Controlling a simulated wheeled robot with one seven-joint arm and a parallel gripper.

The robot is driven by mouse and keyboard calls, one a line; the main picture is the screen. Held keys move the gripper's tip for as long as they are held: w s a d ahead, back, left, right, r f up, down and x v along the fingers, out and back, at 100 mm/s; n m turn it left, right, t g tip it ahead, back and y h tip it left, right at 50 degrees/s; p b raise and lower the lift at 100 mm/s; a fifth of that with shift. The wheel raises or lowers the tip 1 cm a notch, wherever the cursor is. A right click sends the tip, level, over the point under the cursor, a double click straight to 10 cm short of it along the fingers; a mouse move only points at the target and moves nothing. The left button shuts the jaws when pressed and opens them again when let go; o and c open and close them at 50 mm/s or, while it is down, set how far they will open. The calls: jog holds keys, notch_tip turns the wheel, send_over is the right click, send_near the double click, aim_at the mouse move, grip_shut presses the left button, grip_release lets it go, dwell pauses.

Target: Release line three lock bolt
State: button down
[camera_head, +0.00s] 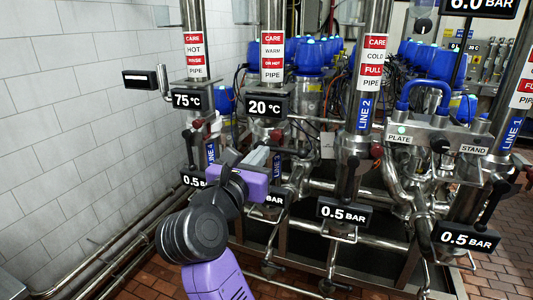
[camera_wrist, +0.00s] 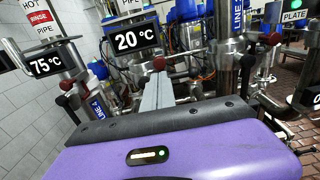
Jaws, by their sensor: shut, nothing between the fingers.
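The line three pipe carries the 20 °C display (camera_head: 269,107), which also shows in the wrist view (camera_wrist: 137,39). A dark red knob (camera_wrist: 159,63) sits just below that display; it looks like the lock bolt. The same knob (camera_head: 276,134) is small in the head view. My gripper (camera_head: 257,157) is raised in front of this pipe, its grey fingers shut and empty. In the wrist view the fingertips (camera_wrist: 157,78) point at the red knob, just below it in the picture. Whether they touch it I cannot tell. My purple wrist hides the lower pipe.
The line four pipe with the 75 °C display (camera_head: 187,100) stands to the left, by a white tiled wall (camera_head: 90,110). The line two pipe (camera_head: 365,113) stands to the right. Black-handled valves and 0.5 BAR displays (camera_head: 343,213) stick out below. Pipes run low along the floor.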

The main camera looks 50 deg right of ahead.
jog(key=b+v, duration=0.1)
jog(key=v, duration=0.6)
jog(key=shift+r, duration=0.1)
dwell(0.4)
